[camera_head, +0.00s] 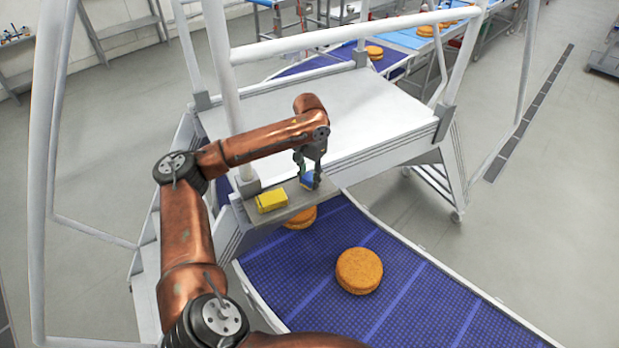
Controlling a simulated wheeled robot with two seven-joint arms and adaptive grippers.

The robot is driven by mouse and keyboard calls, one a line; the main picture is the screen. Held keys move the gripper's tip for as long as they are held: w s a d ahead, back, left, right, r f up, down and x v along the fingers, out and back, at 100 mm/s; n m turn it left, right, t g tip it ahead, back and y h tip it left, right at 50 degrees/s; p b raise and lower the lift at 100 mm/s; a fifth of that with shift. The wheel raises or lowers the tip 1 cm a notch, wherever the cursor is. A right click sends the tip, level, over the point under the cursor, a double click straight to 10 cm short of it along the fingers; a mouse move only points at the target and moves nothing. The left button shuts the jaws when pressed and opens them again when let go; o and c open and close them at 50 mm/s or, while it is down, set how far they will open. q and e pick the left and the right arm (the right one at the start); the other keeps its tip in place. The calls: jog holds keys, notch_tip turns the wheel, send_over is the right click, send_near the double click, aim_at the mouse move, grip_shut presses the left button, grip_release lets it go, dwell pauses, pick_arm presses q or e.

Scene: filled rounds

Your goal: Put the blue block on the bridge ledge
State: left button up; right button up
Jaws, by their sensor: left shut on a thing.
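My left arm comes in from the left and reaches over the bridge. My left gripper (310,174) points down and is shut on the blue block (308,180). The blue block is at the right end of the grey bridge ledge (288,207), partly hidden by the fingers. I cannot tell whether it touches the ledge or is just above it. A yellow block (271,201) lies on the left part of the same ledge. My right gripper is not in view.
A blue conveyor (400,305) passes under the bridge and carries orange-brown rounds (359,271). The white bridge platform (290,110) stands behind the ledge, with white posts and rails (360,30) around it. More rounds lie on the conveyor beyond.

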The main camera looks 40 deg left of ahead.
aim_at(309, 177)
pick_arm(q)
jog(key=o, duration=1.2)
jog(key=shift+f, duration=0.1)
jog(key=shift+c, duration=0.2)
notch_tip(309, 177, up, 12)
jog(key=b, duration=0.3)
jog(key=shift+r, duration=0.2)
